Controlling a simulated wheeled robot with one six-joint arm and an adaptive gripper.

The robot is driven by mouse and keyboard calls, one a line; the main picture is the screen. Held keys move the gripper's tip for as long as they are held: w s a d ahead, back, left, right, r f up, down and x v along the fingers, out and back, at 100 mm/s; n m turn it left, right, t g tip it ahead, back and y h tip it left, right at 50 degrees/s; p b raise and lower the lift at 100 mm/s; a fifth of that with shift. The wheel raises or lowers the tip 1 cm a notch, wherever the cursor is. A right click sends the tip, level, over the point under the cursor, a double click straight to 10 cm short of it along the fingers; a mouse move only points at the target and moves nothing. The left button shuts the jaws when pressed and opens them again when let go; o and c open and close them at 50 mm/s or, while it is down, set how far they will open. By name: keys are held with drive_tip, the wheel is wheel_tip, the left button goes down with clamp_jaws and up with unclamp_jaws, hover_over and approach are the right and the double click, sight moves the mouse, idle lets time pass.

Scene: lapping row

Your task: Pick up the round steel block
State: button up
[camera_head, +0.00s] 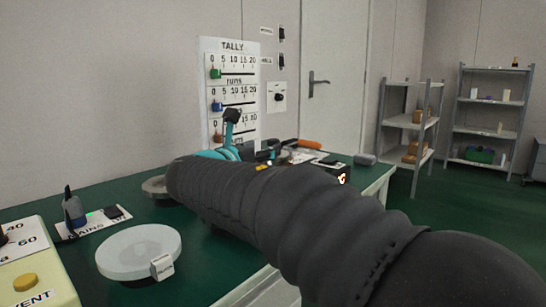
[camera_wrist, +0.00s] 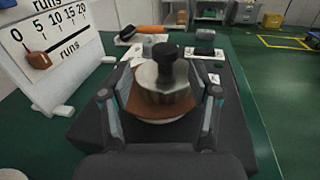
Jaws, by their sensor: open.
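The round steel block (camera_wrist: 158,84) shows in the wrist view, upright, with a black knob on top. A brown round piece surrounds its lower part, above a dark flat surface. My gripper (camera_wrist: 160,98) is open, with one finger to the left of the block and one to the right. Gaps show between the fingers and the steel, so nothing is gripped. In the head view my dark sleeved arm hides the block; a teal and black part of my gripper (camera_head: 230,135) shows beyond it.
A pale round disc (camera_head: 138,250) lies at the front left. An orange-handled tool (camera_wrist: 145,30) lies beyond the block.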

sight(270, 144)
drive_tip(key=x, duration=0.5)
drive_tip(key=shift+s+d+r, duration=0.1)
drive_tip(key=shift+d, duration=0.2)
drive_tip(key=shift+c, duration=0.3)
clamp_jaws()
drive_tip(key=shift+r, duration=0.1)
